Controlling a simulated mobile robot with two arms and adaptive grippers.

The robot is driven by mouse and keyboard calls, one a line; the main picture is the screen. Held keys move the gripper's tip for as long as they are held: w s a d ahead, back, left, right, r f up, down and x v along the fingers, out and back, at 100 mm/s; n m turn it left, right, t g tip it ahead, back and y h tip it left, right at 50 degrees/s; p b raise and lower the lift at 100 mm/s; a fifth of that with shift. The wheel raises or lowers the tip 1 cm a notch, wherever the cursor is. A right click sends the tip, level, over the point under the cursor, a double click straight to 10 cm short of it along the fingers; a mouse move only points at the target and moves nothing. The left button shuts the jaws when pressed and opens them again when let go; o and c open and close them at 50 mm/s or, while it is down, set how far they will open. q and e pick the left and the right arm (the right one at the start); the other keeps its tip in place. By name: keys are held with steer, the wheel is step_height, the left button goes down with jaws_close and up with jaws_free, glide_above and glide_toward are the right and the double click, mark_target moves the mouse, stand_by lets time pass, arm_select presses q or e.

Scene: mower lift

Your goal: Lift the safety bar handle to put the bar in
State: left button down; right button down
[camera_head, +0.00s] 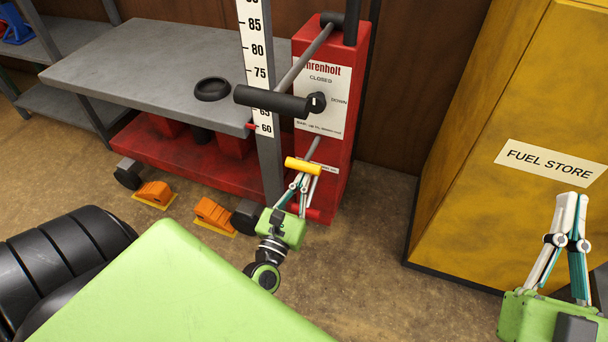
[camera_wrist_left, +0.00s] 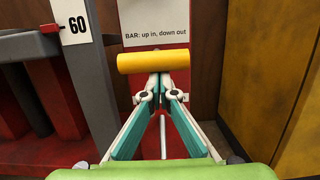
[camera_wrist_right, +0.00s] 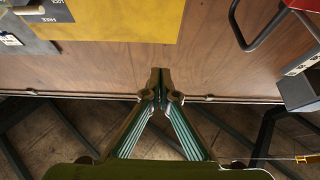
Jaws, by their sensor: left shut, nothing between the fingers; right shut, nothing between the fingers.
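The safety bar handle is a yellow cylindrical grip (camera_head: 303,165) on a short grey rod at the front of the red lift post (camera_head: 338,165). It also shows in the left wrist view (camera_wrist_left: 153,62), lying crosswise under a label reading "BAR: up in, down out". My left gripper (camera_head: 304,178) is shut and empty, its fingertips just below the yellow grip. In the left wrist view the fingertips (camera_wrist_left: 160,77) come up to its lower edge; I cannot tell whether they touch. My right gripper (camera_head: 571,203) is shut and empty at the right, away from the lift.
A lever with a black grip (camera_head: 270,102) juts out above the yellow handle. A numbered scale (camera_head: 257,60) stands beside the grey platform (camera_head: 160,60). Orange chocks (camera_head: 214,214) lie on the floor. A yellow fuel store cabinet (camera_head: 500,110) stands right of the lift.

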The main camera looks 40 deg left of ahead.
arm_select(q)
steer(key=shift+r, duration=0.3)
arm_select(e)
steer(key=shift+w+f, duration=0.15)
steer(key=shift+f, duration=0.05)
